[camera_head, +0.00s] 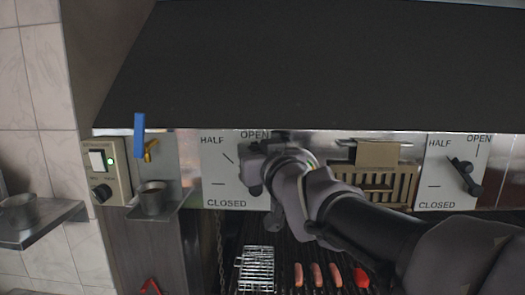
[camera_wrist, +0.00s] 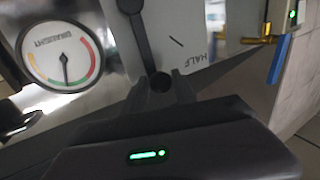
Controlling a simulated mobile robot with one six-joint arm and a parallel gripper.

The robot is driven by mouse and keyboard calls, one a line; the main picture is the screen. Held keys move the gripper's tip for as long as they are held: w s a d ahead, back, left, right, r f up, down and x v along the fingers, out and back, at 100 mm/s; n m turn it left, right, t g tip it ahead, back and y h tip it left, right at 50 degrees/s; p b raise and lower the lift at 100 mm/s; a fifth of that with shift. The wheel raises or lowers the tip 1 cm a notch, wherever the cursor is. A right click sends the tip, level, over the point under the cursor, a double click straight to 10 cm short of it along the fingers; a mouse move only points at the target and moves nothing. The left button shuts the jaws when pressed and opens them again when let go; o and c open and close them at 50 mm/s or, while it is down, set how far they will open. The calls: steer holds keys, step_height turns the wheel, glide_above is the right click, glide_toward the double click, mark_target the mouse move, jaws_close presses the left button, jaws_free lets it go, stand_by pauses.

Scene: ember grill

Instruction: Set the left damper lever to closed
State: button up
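The left damper plate (camera_head: 214,170) is white and marked OPEN, HALF and CLOSED. Its dark lever (camera_wrist: 141,38) shows in the wrist view, running from a hub at the top edge down to a round knob (camera_wrist: 160,82). The HALF and CLOSED ticks are uncovered, and the lever points up towards OPEN. In the head view my gripper (camera_head: 254,155) is in front of the plate and hides most of the lever. In the wrist view my gripper (camera_wrist: 162,84) has one fingertip on each side of the knob; I cannot tell if they press on it.
A right damper plate (camera_head: 436,160) has its own lever (camera_head: 464,174), pointing up and left. A draught gauge (camera_wrist: 62,54) shows in the wrist view. A control box (camera_head: 107,170), a blue-handled item (camera_head: 139,135) and a cup (camera_head: 152,198) stand left. Sausages (camera_head: 316,275) lie on the grill below.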

jaws_close()
stand_by(1.1)
